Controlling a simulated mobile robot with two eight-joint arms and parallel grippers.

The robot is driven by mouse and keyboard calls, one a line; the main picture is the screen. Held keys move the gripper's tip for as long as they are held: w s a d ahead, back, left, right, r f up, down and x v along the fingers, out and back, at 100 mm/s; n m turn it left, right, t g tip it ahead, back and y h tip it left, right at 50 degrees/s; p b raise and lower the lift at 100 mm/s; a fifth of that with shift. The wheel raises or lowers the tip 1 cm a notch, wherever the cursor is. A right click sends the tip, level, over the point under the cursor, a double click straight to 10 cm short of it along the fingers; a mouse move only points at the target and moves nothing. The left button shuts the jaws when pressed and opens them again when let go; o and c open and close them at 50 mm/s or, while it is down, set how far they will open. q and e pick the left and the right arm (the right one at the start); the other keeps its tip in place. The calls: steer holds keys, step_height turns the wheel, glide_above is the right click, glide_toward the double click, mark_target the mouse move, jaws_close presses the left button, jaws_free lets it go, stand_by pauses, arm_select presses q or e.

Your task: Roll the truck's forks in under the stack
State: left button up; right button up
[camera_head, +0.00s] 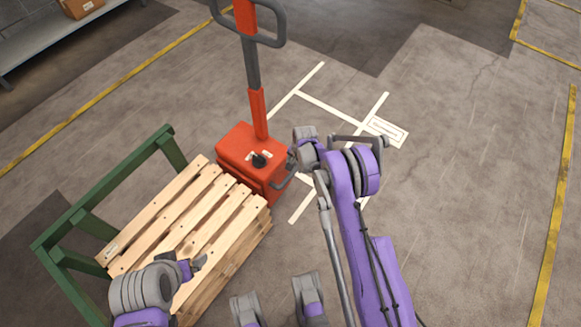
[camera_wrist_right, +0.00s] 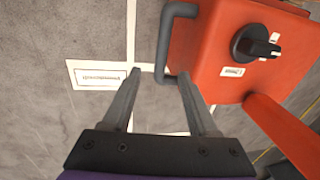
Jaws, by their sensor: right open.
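The orange pallet truck (camera_head: 248,158) stands upright at the right end of the wooden pallet stack (camera_head: 205,215). Its forks are hidden from view. A grey side handle (camera_head: 283,182) sticks out from the truck's body; it also shows in the right wrist view (camera_wrist_right: 164,45). My right gripper (camera_head: 291,163) is open at this handle. In the right wrist view its fingertips (camera_wrist_right: 160,73) lie to either side of the handle's near bend, with no clear grip. My left gripper (camera_head: 198,263) is over the stack's near side; its jaw state is unclear.
White floor tape (camera_head: 330,112) and a label plate (camera_head: 388,130) lie right of the truck. Yellow lines (camera_head: 560,190) edge the floor. A shelf (camera_head: 45,45) with boxes is at the upper left. The right floor is clear.

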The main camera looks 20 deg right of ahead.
mark_target(290, 176)
steer(key=f, duration=0.3)
steer(key=w+a+f+b, duration=0.1)
steer(key=f, duration=0.2)
steer(key=f+b, duration=0.1)
steer(key=f, duration=0.3)
steer(key=shift+w+a, duration=0.3)
jaws_close()
stand_by(1.0)
